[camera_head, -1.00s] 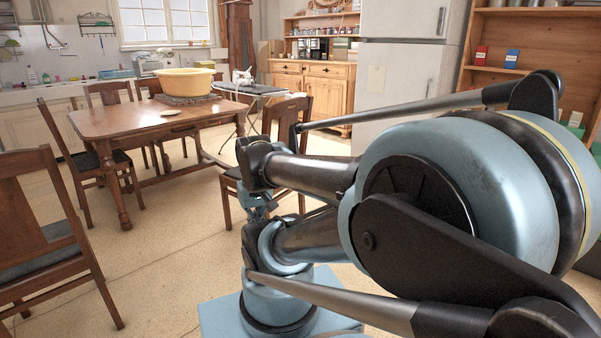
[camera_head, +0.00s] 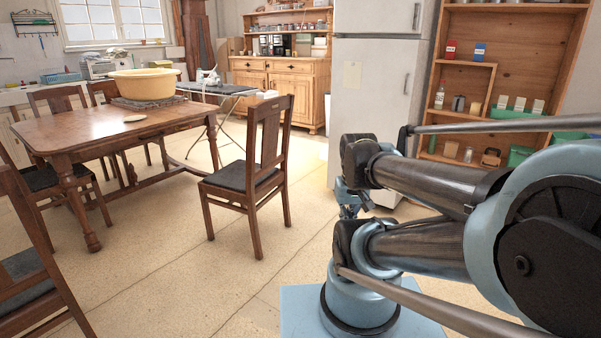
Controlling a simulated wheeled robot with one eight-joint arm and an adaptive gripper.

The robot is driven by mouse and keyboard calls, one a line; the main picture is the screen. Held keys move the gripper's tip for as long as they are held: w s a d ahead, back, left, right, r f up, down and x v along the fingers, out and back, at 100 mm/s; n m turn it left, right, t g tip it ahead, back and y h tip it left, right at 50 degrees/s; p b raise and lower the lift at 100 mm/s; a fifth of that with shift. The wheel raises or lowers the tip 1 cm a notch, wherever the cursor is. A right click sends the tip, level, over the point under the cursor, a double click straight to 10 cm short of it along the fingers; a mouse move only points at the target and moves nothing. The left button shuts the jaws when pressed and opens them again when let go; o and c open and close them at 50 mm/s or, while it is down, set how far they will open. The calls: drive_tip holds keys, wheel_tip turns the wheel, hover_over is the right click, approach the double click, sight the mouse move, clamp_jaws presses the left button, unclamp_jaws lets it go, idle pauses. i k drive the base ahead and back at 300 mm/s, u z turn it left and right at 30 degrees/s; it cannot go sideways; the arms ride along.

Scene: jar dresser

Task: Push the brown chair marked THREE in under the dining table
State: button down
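A brown wooden chair (camera_head: 244,181) with a dark seat stands apart from the dining table, to its right. Its backrest is on the right side, and its seat faces the table. A small mark shows on its top rail, but I cannot read it as THREE. The brown dining table (camera_head: 108,129) stands at the left, with open floor between it and this chair. My gripper (camera_head: 349,203) hangs low to the right of the chair, apart from it in the picture. It is small and partly hidden by my arm, so its fingers cannot be made out.
Another chair (camera_head: 28,268) stands at the near left, cut by the frame edge. More chairs are around the table's left and far sides. A yellow tub (camera_head: 145,83) sits on the table. An ironing board (camera_head: 218,89) stands behind. The front floor is clear.

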sight(247, 173)
drive_tip(key=z, duration=0.1)
drive_tip(key=i, duration=1)
drive_tip(key=u, duration=0.05)
